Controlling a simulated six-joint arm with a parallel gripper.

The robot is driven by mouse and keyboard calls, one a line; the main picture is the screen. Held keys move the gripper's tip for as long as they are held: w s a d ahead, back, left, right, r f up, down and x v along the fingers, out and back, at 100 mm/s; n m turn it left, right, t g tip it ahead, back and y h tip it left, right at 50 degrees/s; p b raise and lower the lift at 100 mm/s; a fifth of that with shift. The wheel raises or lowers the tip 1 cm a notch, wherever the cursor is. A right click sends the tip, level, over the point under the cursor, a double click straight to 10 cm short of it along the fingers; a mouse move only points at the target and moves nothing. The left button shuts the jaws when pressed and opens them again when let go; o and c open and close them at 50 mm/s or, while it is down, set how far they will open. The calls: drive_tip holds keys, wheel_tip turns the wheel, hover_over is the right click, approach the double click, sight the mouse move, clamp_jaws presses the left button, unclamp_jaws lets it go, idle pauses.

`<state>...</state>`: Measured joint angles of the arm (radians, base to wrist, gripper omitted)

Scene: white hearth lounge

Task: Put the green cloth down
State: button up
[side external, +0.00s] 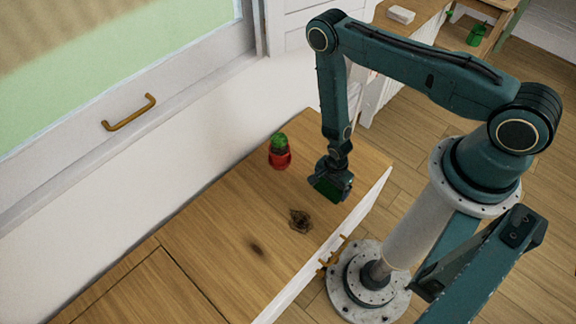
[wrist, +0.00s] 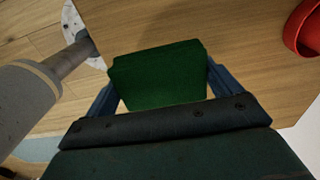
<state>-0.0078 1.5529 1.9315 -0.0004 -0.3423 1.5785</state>
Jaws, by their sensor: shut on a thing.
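The green cloth (wrist: 158,75) is a dark green, flat-looking piece between the two fingers in the wrist view. It also shows below my gripper in the side external view (side external: 326,188). My gripper (wrist: 160,85) is shut on the cloth. In the side external view my gripper (side external: 334,180) hangs over the right part of the wooden counter top (side external: 215,225). I cannot tell whether the cloth touches the counter.
A red jar with a green top (side external: 280,152) stands on the counter to the left of my gripper, near the wall. The counter's left part is clear. A white block (side external: 401,15) lies on another surface behind.

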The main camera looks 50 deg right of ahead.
sight(329, 191)
drive_tip(key=shift+f, duration=0.2)
drive_tip(key=shift+f, duration=1.75)
drive_tip(key=shift+f, duration=0.2)
drive_tip(key=o, duration=1)
drive_tip(key=shift+w+r, duration=0.1)
drive_tip(key=shift+r, duration=0.05)
drive_tip(key=shift+r, duration=6.05)
